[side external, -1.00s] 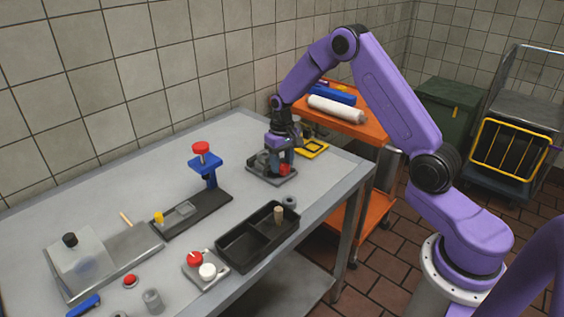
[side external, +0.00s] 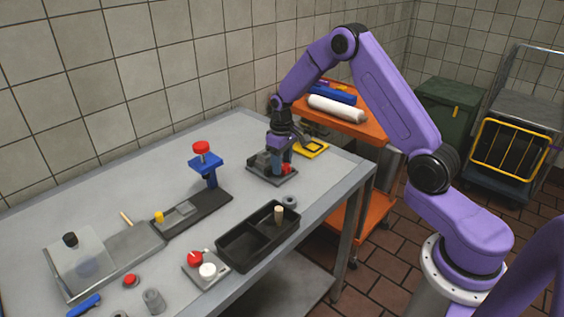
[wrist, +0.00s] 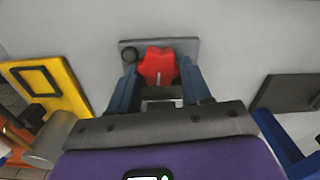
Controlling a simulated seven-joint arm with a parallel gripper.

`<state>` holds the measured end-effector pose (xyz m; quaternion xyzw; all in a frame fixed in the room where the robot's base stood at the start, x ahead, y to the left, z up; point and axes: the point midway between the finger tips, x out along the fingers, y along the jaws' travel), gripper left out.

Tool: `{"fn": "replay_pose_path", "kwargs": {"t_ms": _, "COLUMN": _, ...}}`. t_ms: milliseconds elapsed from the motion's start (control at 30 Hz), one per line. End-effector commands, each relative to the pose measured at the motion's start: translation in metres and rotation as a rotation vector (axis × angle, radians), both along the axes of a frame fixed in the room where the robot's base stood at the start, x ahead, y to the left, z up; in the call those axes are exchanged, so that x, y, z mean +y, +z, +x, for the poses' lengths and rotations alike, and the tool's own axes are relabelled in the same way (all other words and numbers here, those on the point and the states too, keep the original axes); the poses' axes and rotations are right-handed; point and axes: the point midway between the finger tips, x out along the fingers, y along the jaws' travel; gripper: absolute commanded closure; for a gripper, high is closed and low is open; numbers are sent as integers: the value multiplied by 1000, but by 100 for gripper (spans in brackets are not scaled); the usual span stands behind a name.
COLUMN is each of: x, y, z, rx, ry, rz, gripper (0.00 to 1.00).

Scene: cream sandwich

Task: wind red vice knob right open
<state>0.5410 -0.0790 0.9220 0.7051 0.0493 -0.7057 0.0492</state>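The red star-shaped vice knob (wrist: 158,65) shows in the wrist view in front of a grey plate. My gripper (wrist: 159,75) has its two blue-grey fingers at opposite sides of the knob, apparently shut on it with no clear gap. In the side external view my gripper (side external: 282,167) points down at the small grey vice (side external: 262,164) on the table's far right part. The red knob (side external: 286,169) peeks out beside the fingers there. The fingers and wrist hide much of the vice, so its jaw opening cannot be made out.
A blue stand with a red top (side external: 207,162) is to the left of the vice. A black divided tray (side external: 240,250) lies in front. A yellow frame (side external: 312,149) and an orange cart (side external: 345,122) are to the right. Bare table surrounds the vice's left side.

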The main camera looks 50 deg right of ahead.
Motion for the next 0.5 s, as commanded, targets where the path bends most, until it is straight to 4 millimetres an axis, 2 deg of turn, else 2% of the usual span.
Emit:
{"fn": "replay_pose_path", "kwargs": {"t_ms": 333, "x": 0, "y": 1, "z": 0, "rx": -1, "ry": -1, "rz": 0, "gripper": 42}}
{"fn": "replay_pose_path", "kwargs": {"t_ms": 500, "x": 0, "y": 15, "z": 1, "rx": -4, "ry": -1, "rz": 0, "gripper": 42}}
